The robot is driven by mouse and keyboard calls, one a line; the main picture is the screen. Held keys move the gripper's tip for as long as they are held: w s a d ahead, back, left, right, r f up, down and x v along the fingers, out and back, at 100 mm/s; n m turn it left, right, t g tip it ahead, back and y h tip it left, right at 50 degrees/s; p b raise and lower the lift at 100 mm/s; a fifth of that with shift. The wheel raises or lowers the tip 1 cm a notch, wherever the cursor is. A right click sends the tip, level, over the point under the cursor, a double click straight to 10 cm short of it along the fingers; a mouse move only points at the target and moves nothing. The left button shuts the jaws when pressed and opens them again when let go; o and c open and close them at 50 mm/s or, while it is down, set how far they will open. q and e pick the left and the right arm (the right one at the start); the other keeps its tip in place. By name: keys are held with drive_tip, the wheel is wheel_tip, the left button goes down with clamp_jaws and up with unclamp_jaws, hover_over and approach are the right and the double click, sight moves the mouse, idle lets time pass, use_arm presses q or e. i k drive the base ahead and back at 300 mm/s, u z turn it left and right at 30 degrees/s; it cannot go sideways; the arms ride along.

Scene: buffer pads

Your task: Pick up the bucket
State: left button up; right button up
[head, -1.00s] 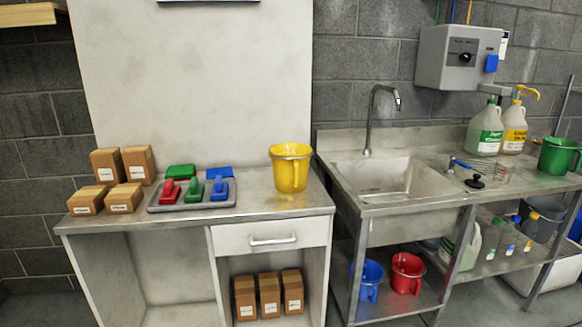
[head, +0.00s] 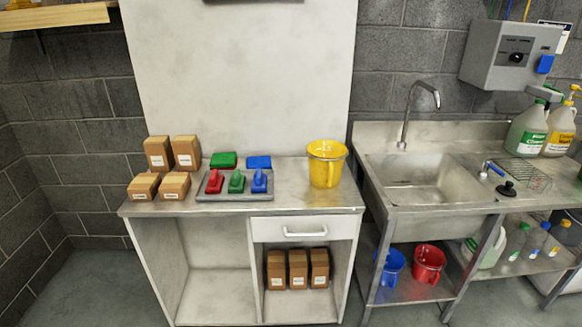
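A yellow bucket (head: 325,168) stands upright on the right part of the metal worktop (head: 290,198), its handle facing front. A blue bucket (head: 392,266) and a red bucket (head: 428,263) stand on the low shelf under the sink. Neither of my grippers shows in the head view.
A grey tray (head: 207,196) with red, green and blue pad holders lies left of the yellow bucket. Several cardboard boxes (head: 158,153) stand at the worktop's left end. A sink (head: 420,183) with a tall tap is to the right. Bare worktop lies around the yellow bucket.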

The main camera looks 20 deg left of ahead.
sight(326, 158)
drive_tip(key=u, duration=1.15)
drive_tip(key=i, duration=1.8)
drive_tip(key=z, duration=2.75)
